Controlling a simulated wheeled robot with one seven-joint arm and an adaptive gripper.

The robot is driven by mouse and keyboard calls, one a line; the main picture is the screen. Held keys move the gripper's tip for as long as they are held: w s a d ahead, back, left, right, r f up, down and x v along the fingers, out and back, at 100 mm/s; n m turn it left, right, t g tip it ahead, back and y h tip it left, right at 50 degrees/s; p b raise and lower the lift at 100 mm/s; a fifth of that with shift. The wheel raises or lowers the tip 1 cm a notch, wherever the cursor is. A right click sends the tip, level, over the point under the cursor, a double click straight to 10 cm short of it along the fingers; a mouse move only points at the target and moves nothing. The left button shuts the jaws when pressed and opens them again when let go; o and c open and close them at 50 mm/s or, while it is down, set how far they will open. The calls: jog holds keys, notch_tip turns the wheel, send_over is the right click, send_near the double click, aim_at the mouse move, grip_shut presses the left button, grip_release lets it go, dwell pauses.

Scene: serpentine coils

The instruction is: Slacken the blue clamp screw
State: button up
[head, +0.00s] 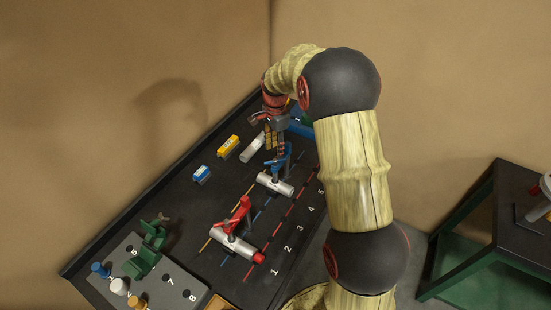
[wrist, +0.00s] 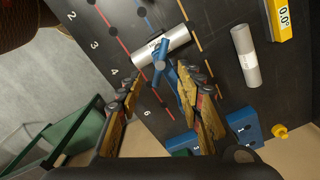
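The blue clamp (head: 279,164) sits on a short silver pipe (head: 273,185) on the black table, below my gripper (head: 280,148). In the wrist view the blue clamp (wrist: 162,73) shows a bar-like handle and a round hub over the silver pipe (wrist: 176,41). My gripper (wrist: 158,84) is open, its two fingers apart on either side of the blue clamp's line. The clamp's near end points into the gap between the fingers. I cannot tell whether a finger touches it. In the head view my gripper hides the top of the clamp.
A red clamp (head: 239,212) holds another pipe nearby. A white cylinder (head: 253,147), a yellow block (head: 229,146) and a blue-white block (head: 201,174) lie at the back. Blue blocks (wrist: 243,125) are close beside my right finger.

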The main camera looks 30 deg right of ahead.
aim_at(275, 160)
notch_tip(275, 160, down, 6)
jog(key=shift+f, duration=0.1)
jog(key=shift+c, duration=1.1)
grip_shut()
